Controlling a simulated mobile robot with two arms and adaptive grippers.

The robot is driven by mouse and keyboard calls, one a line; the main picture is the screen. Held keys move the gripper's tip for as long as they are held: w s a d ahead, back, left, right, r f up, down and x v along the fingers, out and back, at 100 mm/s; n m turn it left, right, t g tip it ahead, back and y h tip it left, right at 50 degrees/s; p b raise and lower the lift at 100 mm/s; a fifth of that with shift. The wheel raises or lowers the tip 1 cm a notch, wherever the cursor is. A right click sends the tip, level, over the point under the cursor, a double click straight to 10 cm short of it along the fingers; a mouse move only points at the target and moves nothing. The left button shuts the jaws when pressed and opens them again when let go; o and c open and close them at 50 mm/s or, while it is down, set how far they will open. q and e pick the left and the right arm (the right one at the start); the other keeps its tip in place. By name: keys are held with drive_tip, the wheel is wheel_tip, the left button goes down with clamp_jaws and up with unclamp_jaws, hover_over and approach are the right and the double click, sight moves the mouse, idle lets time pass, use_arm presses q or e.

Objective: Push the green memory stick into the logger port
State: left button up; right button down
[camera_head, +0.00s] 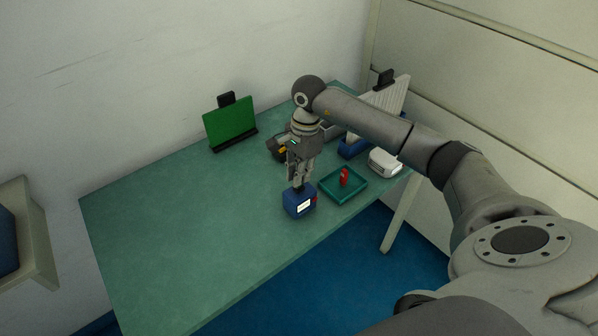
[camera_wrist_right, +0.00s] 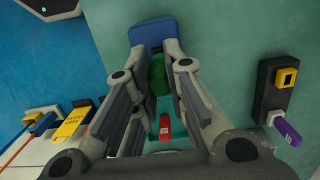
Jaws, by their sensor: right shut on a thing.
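The logger (camera_head: 291,205) is a small blue box with a white screen near the table's front edge; it also shows in the right wrist view (camera_wrist_right: 153,33). My right gripper (camera_head: 299,186) points down directly above the logger. In the right wrist view its fingers (camera_wrist_right: 157,62) are shut on the green memory stick (camera_wrist_right: 157,76), which is partly hidden between them. The stick's far end lies against or just before the logger; I cannot tell whether it is in the port, which is hidden. My left gripper is not in view.
A teal tray (camera_head: 329,192) with a red stick (camera_head: 343,177) stands right of the logger. A dark block (camera_wrist_right: 271,93) holds a yellow plug and a purple stick. A green board (camera_head: 230,124), a white box (camera_head: 385,161) and a rack of white boards (camera_head: 386,105) stand farther back. The table's left is clear.

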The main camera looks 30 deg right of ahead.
drive_tip(key=shift+f, duration=0.25)
drive_tip(key=c, duration=1.4)
unclamp_jaws()
